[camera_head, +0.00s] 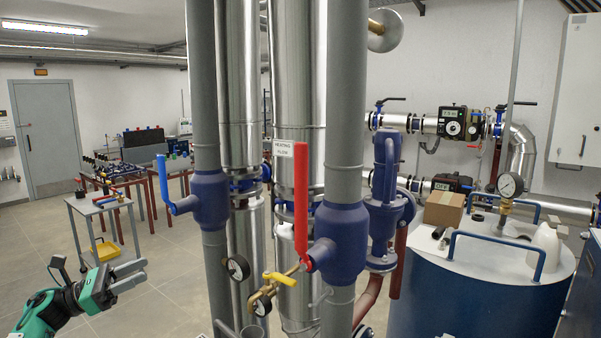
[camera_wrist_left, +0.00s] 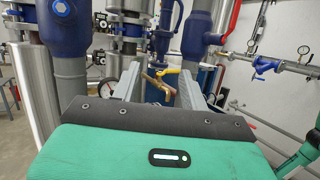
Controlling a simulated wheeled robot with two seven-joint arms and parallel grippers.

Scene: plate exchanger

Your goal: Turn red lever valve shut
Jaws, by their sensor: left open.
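The red lever (camera_head: 301,200) stands upright, along the grey pipe, on the left side of a blue valve body (camera_head: 340,243) in the middle of the head view. A red lever, likely the same one, shows at the top of the left wrist view (camera_wrist_left: 233,17). My left gripper (camera_head: 145,271) is at the lower left of the head view, well left of the red lever and lower in the picture. Its fingers are apart and empty, also in the left wrist view (camera_wrist_left: 158,88), where a yellow-handled tap shows beyond them. My right gripper is not in view.
A blue lever (camera_head: 163,183) on a second blue valve (camera_head: 208,198) lies between my left gripper and the red lever. Gauges and a yellow-handled tap (camera_head: 280,279) sit below. A blue tank (camera_head: 470,300) stands at right, a grey trolley (camera_head: 100,203) at left.

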